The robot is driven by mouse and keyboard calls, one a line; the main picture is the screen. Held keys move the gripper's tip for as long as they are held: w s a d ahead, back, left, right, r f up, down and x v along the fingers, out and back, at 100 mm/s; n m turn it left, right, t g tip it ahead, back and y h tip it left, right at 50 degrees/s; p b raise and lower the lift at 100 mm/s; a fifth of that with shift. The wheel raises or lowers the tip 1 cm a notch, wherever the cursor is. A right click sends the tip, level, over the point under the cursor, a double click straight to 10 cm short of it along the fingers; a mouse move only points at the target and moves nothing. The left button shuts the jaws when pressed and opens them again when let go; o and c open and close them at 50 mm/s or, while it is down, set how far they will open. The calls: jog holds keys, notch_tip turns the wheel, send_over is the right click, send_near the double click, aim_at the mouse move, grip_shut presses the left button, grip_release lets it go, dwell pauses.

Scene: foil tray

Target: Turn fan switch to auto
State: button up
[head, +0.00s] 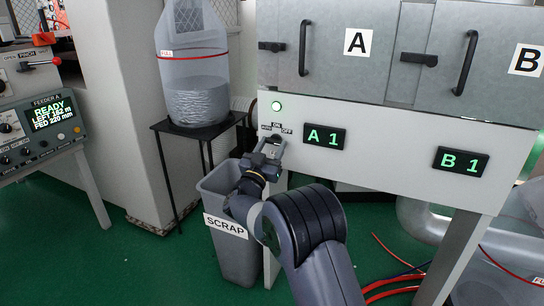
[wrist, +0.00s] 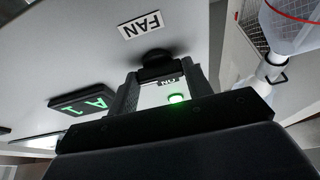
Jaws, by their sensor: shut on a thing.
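The fan switch (head: 276,137) is a small dark knob on the white panel, below a lit green lamp (head: 276,106). Small labels with ON and OFF sit just above the knob, and a further label at left is too small to read surely. My gripper (head: 271,146) reaches up to the knob from below. In the wrist view, my gripper (wrist: 160,82) has its two fingers on either side of the black fan switch (wrist: 154,62), shut on it. The FAN label (wrist: 141,24) is beyond the knob. Which way the knob points is hidden.
Display A 1 (head: 324,139) and display B 1 (head: 461,160) are on the panel to the right. A grey scrap bin (head: 233,262) stands below my gripper. A black stand (head: 190,132) carries a bagged container (head: 193,75) at left. Red hoses (head: 395,291) lie on the floor.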

jog(key=m+g+h, duration=0.1)
jog(key=m, duration=0.2)
jog(key=m+g+h+b, duration=0.1)
jog(key=m+h, duration=0.1)
jog(key=m, duration=0.1)
jog(key=shift+a+m, duration=0.2)
jog(key=shift+m, duration=0.1)
jog(key=shift+w+r+m+g+h, duration=0.1)
jog(key=shift+m+g+h, duration=0.3)
jog(key=shift+m, duration=0.9)
jog(key=shift+m+g+h, duration=0.3)
jog(key=shift+m+g, duration=0.2)
jog(key=shift+m, duration=0.8)
jog(key=shift+c, duration=0.2)
jog(key=shift+o, duration=0.2)
jog(key=shift+m, duration=0.3)
jog(key=o, duration=1)
jog(key=shift+c, duration=0.2)
jog(key=p+v, duration=0.2)
jog(key=v, duration=0.9)
jog(key=shift+w, duration=0.2)
